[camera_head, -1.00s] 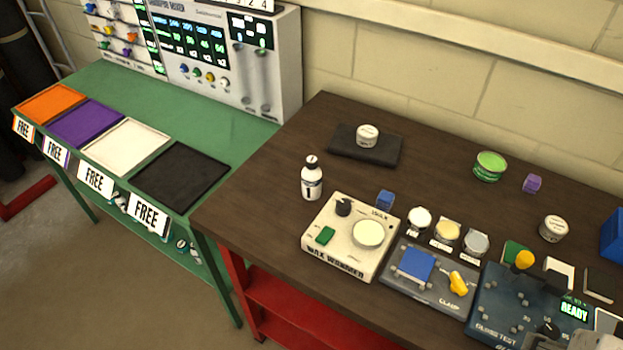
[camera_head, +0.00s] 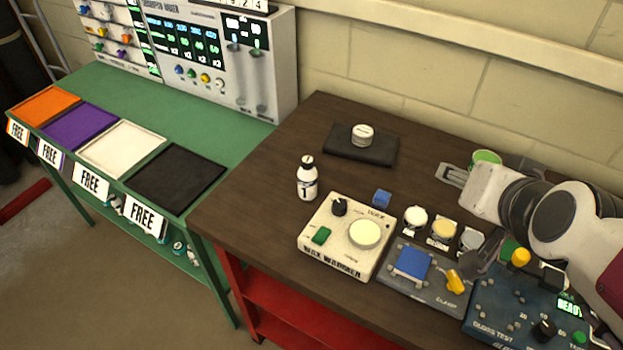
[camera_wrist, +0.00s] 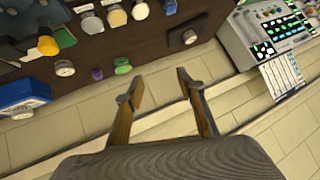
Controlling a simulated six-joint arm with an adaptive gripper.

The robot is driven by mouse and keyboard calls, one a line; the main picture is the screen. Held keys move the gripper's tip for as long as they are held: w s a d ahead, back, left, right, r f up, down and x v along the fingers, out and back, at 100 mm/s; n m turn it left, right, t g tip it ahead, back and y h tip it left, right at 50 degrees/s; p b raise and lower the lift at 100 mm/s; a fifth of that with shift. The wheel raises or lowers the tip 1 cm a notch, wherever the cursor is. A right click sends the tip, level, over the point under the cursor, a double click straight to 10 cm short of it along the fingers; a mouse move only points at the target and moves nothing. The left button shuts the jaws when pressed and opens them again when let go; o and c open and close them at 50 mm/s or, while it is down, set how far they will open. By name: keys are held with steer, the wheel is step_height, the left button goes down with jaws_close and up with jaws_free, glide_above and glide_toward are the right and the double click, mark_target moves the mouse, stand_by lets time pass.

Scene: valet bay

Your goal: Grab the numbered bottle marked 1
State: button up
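The numbered bottle marked 1 (camera_head: 307,180) is a small white bottle with a dark cap and a black "1" on its label. It stands upright on the dark brown table (camera_head: 255,185), behind and left of the wax warmer. I cannot make it out for sure in the wrist view. My gripper (camera_head: 456,220) is over the right part of the table, well to the right of the bottle. In the wrist view its two fingers (camera_wrist: 160,84) are spread apart with nothing between them.
The wax warmer (camera_head: 325,259) stands close in front of the bottle. A tin (camera_head: 362,135) sits on a black cloth (camera_head: 345,152) behind. A green workbench (camera_head: 245,135) with coloured trays is at left. Table left of the bottle is clear.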

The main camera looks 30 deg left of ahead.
mark_target(305, 165)
steer(key=w+a+f+t+y, duration=0.1)
steer(key=w+a+f+t, duration=0.15)
steer(key=a, duration=0.75)
steer(key=w+a+f+t, duration=0.1)
steer(key=w+a+f, duration=0.25)
steer(key=a, duration=0.55)
steer(key=s+a+f+t, duration=0.1)
steer(key=s+a+f, duration=0.1)
steer(key=a, duration=0.1)
steer(key=s+a+f+n+t, duration=0.1)
steer(key=s+a+f, duration=0.2)
steer(key=s+a+f+t, duration=0.2)
steer(key=s+a+f, duration=0.1)
steer(key=shift+s+a+f+n, duration=0.1)
steer(key=shift+a+n, duration=0.25)
steer(key=shift+n, duration=0.05)
steer(key=shift+s+a+f, duration=0.1)
steer(key=shift+s+f, duration=0.05)
steer(key=shift+s, duration=0.3)
steer(key=shift+w, duration=0.1)
steer(key=shift+x, duration=1.2)
steer(key=shift+w, duration=0.1)
